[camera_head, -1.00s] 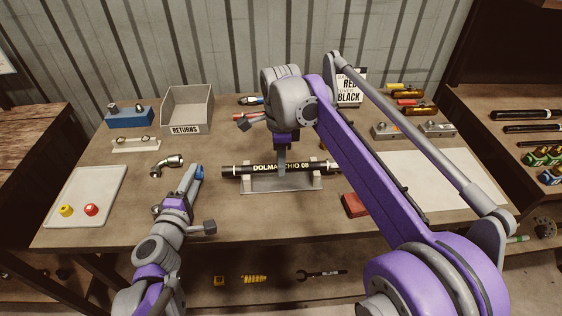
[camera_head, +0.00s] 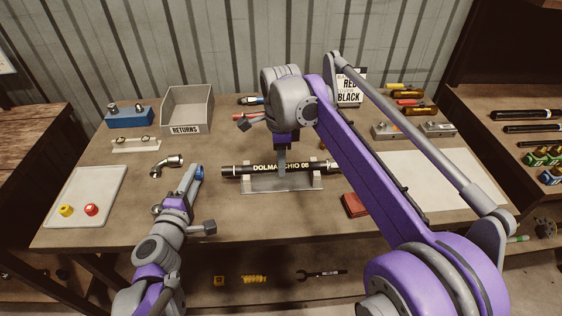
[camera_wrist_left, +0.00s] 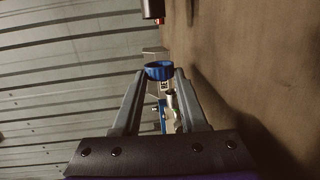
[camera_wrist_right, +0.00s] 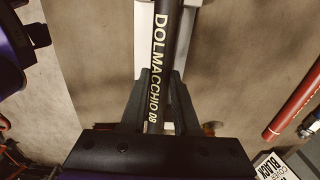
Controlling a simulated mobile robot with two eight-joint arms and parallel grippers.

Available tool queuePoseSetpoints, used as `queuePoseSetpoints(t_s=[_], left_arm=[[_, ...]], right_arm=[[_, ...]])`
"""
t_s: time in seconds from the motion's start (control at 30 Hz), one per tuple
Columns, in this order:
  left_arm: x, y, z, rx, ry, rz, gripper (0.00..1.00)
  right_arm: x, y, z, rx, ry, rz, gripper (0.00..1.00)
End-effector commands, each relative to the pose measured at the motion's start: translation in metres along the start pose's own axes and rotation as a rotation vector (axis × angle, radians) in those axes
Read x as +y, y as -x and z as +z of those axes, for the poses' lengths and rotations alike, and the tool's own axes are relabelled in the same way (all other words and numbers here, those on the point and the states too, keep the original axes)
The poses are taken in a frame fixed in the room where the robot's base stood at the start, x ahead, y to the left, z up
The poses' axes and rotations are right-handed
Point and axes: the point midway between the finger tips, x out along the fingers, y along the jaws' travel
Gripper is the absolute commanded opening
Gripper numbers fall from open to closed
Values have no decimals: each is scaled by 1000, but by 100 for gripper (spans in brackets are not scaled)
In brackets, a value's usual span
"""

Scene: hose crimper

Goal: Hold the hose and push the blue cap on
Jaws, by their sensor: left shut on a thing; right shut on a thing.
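The black hose (camera_head: 242,169), lettered DOLMACCHIO 08, lies across a grey cradle (camera_head: 258,184) in the middle of the table. My right gripper (camera_head: 282,172) comes down from above and is shut on the hose near its middle; the right wrist view shows the hose (camera_wrist_right: 168,50) between the fingers. My left gripper (camera_head: 195,174) is shut on the blue cap (camera_head: 199,172), left of the hose's left end. In the left wrist view the blue cap (camera_wrist_left: 159,70) sits between the fingertips, and the hose end (camera_wrist_left: 152,9) is apart from it, ahead.
A curved metal fitting (camera_head: 166,165) lies just behind my left gripper. A white tray (camera_head: 108,190) with a yellow and a red cap is at the left. A grey RETURNS bin (camera_head: 188,108) stands at the back. A red block (camera_head: 354,205) lies right of the cradle.

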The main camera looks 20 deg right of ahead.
Motion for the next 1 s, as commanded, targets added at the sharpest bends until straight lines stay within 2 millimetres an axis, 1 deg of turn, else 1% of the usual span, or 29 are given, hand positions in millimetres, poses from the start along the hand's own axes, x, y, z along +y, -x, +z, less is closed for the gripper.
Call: queuePoseSetpoints(t_s=[0.53, 1.0], left_arm=[[0, 0, 2, -1, 0, 0, 0], [0, -5, 34, -2, -5, 0, 0]], right_arm=[[0, 0, 0, 0, 0, 0, 0], [0, 0, 0, 0, 0, 0, 0]])
